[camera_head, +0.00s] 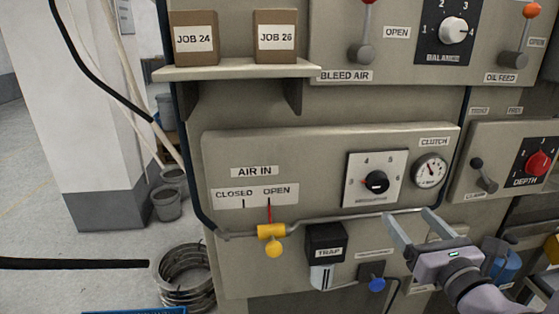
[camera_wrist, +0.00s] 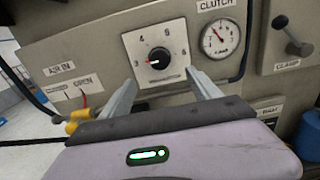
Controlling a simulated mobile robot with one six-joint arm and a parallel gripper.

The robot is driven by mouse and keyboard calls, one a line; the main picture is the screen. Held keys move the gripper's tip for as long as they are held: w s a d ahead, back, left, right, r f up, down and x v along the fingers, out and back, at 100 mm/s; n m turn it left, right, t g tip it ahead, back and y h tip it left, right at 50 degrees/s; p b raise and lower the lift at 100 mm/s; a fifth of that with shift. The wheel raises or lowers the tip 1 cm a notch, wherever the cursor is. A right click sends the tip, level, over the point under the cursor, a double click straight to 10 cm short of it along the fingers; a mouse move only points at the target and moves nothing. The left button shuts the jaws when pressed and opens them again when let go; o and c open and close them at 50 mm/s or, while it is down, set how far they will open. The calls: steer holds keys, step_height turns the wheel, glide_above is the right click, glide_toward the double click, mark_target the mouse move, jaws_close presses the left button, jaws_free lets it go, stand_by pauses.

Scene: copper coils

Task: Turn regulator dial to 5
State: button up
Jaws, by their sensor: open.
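The regulator dial (camera_head: 377,181) is a black knob on a white square plate with numbers, set in the grey panel. It also shows in the wrist view (camera_wrist: 160,59), where the plate reads 3, 4, 5 and 6. Its red pointer points left, close to the 3. My gripper (camera_head: 410,216) is open and empty, below and to the right of the dial in the head view. In the wrist view its two fingers (camera_wrist: 160,80) reach toward the plate, with the dial above and between them. The fingers are apart from the knob.
A clutch gauge (camera_head: 430,171) sits right of the dial. A pipe with a yellow air valve (camera_head: 272,231), its red lever at OPEN, runs below. A black trap (camera_head: 325,240) hangs under it. A shelf (camera_head: 235,70) with two job boxes juts out above.

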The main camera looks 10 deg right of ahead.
mark_target(381, 187)
steer(key=w+p, duration=0.2)
steer(key=w, duration=0.2)
steer(key=w+p, duration=0.3)
steer(key=w, duration=0.1)
steer(key=w+p, duration=0.2)
steer(key=w, duration=0.2)
steer(key=shift+w+a, duration=0.3)
steer(key=c, duration=1.4)
steer(key=shift+o, duration=0.2)
